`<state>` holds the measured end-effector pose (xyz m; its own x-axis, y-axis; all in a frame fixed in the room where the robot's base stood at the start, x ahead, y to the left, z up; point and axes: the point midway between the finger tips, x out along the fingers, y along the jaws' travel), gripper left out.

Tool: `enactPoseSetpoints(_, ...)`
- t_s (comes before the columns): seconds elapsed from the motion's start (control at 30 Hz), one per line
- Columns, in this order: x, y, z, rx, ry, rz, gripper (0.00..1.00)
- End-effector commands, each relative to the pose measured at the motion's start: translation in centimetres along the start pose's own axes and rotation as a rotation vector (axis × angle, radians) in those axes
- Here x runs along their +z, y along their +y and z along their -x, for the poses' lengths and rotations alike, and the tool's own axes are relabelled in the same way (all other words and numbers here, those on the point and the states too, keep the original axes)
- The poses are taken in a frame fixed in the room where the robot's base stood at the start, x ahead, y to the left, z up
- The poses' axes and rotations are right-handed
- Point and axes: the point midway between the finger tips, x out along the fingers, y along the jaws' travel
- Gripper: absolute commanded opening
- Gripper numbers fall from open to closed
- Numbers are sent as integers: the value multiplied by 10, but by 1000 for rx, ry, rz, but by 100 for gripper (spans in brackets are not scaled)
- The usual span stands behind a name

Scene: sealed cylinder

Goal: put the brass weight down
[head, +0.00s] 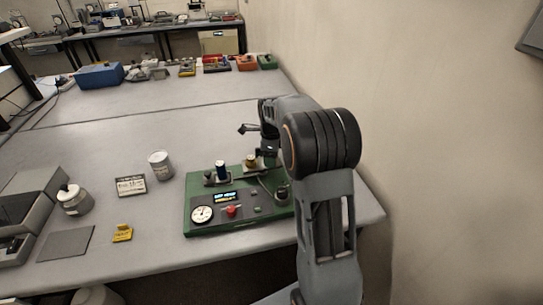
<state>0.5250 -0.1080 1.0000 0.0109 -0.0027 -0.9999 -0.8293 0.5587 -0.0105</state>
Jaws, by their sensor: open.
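A small brass-coloured weight (251,161) stands at the back of a green instrument board (200,232), by a small plate there. I cannot tell exactly what its base rests on. My gripper (264,153) is just right of the weight and close above the board. It is open, its fingers small and partly hidden by my arm. I cannot tell whether a finger touches the weight. The board's front carries a round dial (202,214), a lit display (226,197) and a red knob (232,210).
Left of the board are a grey can (161,165), a small sign (131,186), a yellow block (122,233), a lidded jar (73,199) and a dark pad (66,243). A blue box (99,75) stands farther back. The table behind the board is clear; a wall is at right.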

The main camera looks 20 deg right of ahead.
Motion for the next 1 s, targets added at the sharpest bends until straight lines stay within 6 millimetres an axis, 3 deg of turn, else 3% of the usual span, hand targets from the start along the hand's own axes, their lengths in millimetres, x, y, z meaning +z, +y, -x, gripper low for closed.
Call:
enactPoseSetpoints(0.03,-1,5,-8,24,7,0,67)
enactPoseSetpoints(0.27,-1,5,-2,25,7,0,67)
enactPoseSetpoints(0.37,0,4,11,21,6,1,67)
enactPoseSetpoints(0.8,0,1,97,11,3,0,67)
enactPoseSetpoints(1.0,0,1,120,11,3,1,67)
